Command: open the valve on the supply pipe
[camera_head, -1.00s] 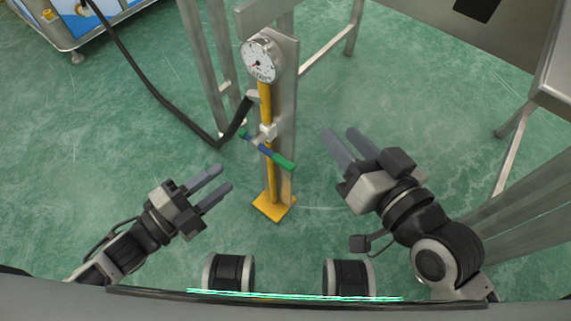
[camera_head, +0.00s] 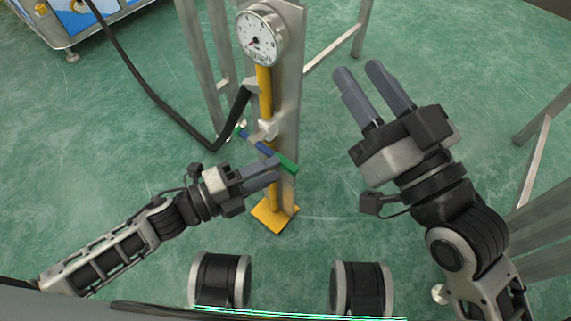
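The supply pipe (camera_head: 264,95) is yellow and stands upright against a grey metal post. A white valve body (camera_head: 268,128) sits on it, with a slanting blue handle (camera_head: 263,147) that has a green right end (camera_head: 289,164). My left gripper (camera_head: 277,168) has its fingertips at the lower right part of the handle, overlapping it in view. Its fingers look nearly stacked, so the gap and any contact cannot be told. My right gripper (camera_head: 357,69) is open and empty, to the right of the post and apart from the valve.
A round white pressure gauge (camera_head: 260,38) tops the pipe, and a yellow foot plate (camera_head: 273,216) lies at its base. A black hose (camera_head: 150,87) runs from the pipe to the upper left. Metal frame legs (camera_head: 203,70) stand behind. Green floor is free on both sides.

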